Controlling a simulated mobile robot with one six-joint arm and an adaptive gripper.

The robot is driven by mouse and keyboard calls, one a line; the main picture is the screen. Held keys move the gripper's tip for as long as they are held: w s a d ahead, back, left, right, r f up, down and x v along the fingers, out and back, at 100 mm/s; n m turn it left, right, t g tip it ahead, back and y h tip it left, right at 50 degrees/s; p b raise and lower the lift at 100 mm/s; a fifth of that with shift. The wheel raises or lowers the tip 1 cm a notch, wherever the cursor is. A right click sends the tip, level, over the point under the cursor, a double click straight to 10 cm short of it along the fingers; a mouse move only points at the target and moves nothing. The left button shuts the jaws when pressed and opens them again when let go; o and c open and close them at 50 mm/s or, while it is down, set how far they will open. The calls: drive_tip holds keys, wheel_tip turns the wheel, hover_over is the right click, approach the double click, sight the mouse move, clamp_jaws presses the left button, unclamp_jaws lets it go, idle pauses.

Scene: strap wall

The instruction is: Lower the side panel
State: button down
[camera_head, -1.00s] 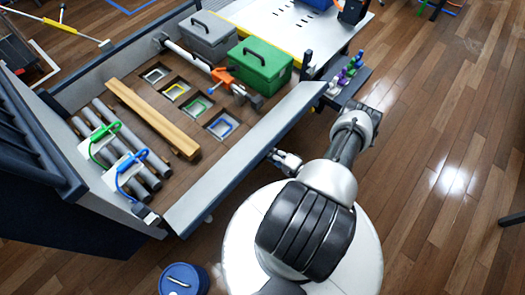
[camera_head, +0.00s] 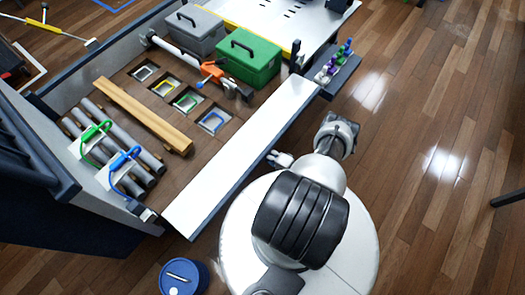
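The side panel (camera_head: 235,160) is the long pale board along the near right side of the cargo bed (camera_head: 60,130). Its broad white inner face shows, and it leans outward from the bed. My arm rises from the round white base and bends toward the panel. A small pale and dark part, which looks like my gripper (camera_head: 280,159), is beside the panel's outer edge. Its fingers are too small and hidden to make out, and I cannot tell whether it touches the panel.
The bed holds a green box (camera_head: 250,62), a grey box (camera_head: 194,33), a wooden beam (camera_head: 143,114) and several grey tubes. A small shelf with coloured clips (camera_head: 332,72) stands past the panel's far end. A blue canister (camera_head: 183,278) is on the floor.

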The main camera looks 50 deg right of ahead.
drive_tip(key=shift+f, duration=0.25)
drive_tip(key=c, duration=1.9)
unclamp_jaws()
drive_tip(key=shift+w+d+r, duration=0.1)
drive_tip(key=a+v, duration=0.1)
drive_tip(key=v, duration=1.1)
drive_tip(key=shift+d, duration=0.4)
drive_tip(key=shift+r, duration=0.1)
